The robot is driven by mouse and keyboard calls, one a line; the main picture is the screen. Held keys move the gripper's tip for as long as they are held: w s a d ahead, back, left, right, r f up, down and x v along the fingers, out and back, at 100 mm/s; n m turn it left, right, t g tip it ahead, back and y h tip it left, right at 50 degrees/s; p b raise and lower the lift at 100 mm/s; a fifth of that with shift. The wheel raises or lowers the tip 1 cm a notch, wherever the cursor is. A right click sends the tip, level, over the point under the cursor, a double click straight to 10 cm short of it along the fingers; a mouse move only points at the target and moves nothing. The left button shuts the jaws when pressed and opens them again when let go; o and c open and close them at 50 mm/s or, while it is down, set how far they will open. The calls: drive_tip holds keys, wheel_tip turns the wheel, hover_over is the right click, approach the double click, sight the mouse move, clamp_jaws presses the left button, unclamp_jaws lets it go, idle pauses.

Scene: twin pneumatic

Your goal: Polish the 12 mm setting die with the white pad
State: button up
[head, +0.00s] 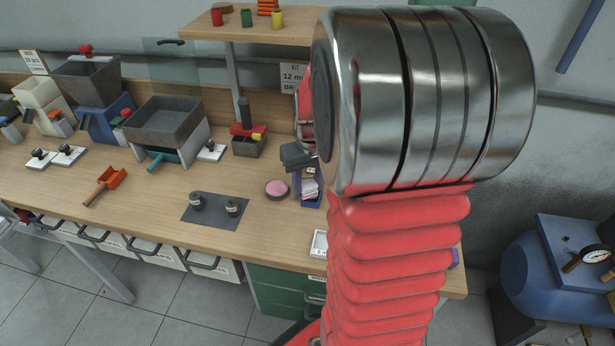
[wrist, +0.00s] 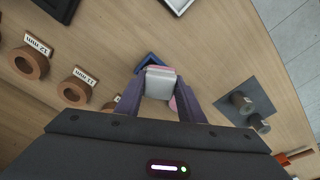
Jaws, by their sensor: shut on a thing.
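My gripper (wrist: 160,98) is shut on a white pad (wrist: 160,82), a pale block between its two purple fingers. In the head view the gripper (head: 305,177) is partly behind my arm, with the pad (head: 310,186) below it, over a blue holder (head: 311,203). Two small dark cylindrical dies stand on a dark grey mat (head: 213,220), one at left (head: 197,201) and one at right (head: 233,208). They also show right of the gripper in the wrist view (wrist: 241,102), (wrist: 259,123), apart from the pad. Their sizes are unreadable, so I cannot tell which is 12 mm.
A pink round pad (head: 277,189) lies between the mat and the blue holder. Brown rings (wrist: 30,63) with labels stand left in the wrist view. A grey hopper (head: 165,122), a red scoop (head: 112,177) and a small bin (head: 248,147) stand around. Bench in front of the mat is clear.

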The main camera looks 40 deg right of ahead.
sight(307, 183)
drive_tip(key=shift+w+d+f, duration=0.1)
drive_tip(key=shift+w+d, duration=0.05)
drive_tip(key=shift+d, duration=0.5)
drive_tip(key=shift+w+d, duration=0.15)
drive_tip(key=shift+d, duration=0.5)
drive_tip(key=shift+w+d+r, duration=0.15)
drive_tip(key=shift+d+r, duration=0.1)
drive_tip(key=shift+d, duration=0.25)
drive_tip(key=shift+d+f, duration=0.1)
drive_tip(key=shift+d, duration=0.1)
drive_tip(key=shift+a, duration=0.25)
drive_tip(key=shift+s+a+f, duration=0.1)
drive_tip(key=shift+s+a, duration=0.15)
drive_tip(key=shift+a, duration=0.65)
drive_tip(key=shift+s+a, duration=0.25)
drive_tip(key=shift+a, duration=0.65)
drive_tip(key=shift+r, duration=4)
